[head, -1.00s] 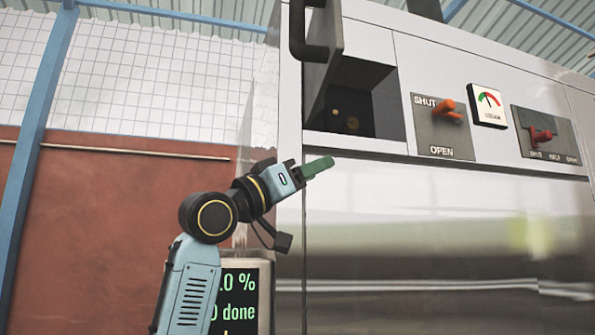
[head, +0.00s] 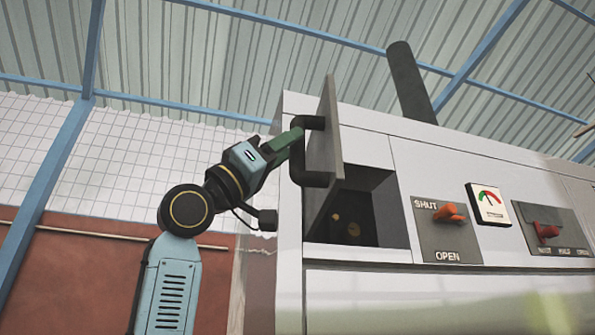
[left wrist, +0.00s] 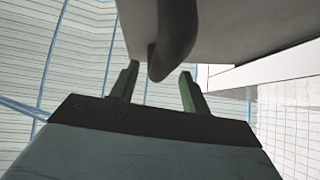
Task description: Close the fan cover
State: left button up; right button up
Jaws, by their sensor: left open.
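The fan cover (head: 326,150) is a grey panel standing swung open at the left side of a dark square opening (head: 356,208) in the machine. It has a dark bar handle (head: 304,165) on its left face. My left gripper (head: 296,138) is at the upper part of this handle. In the left wrist view, my left gripper (left wrist: 160,82) has its two green fingers apart, with the dark handle (left wrist: 172,45) reaching down between them and the cover (left wrist: 235,32) beyond. I cannot tell whether a finger touches the handle. My right gripper is not in view.
Right of the opening are an orange lever (head: 448,212) on a SHUT/OPEN plate, a gauge (head: 488,204) and a red lever (head: 548,230). A dark pipe (head: 410,85) rises from the machine top. Free room lies left of the cover.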

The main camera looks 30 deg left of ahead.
pick_arm(q)
jog(key=shift+p+x, duration=0.6)
jog(key=shift+x, duration=1.2)
grip_shut()
